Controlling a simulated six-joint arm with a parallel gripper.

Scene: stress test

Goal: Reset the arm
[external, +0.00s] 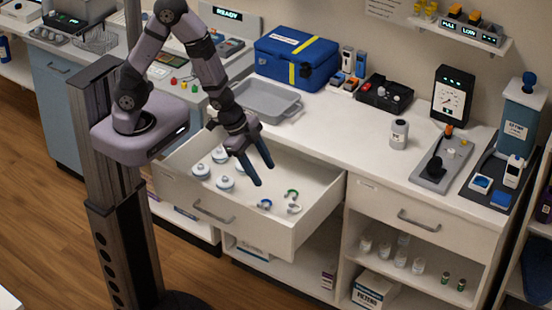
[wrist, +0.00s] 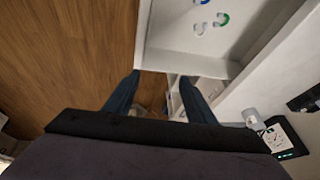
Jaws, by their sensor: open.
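My gripper (external: 265,175) hangs over the open drawer (external: 275,233) in the external view. Its two dark blue fingers are spread apart and point down, with nothing seen between them. In the wrist view the fingers of my gripper (wrist: 160,85) also stand apart, with the drawer's front wall (wrist: 190,62) seen beyond them. My arm comes down from the column-mounted base at the left and bends over the drawer.
The drawer holds several white-blue lidded jars (external: 225,183) and small ring-like pieces, one green (external: 291,193). Counter space right of the tray is clear.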

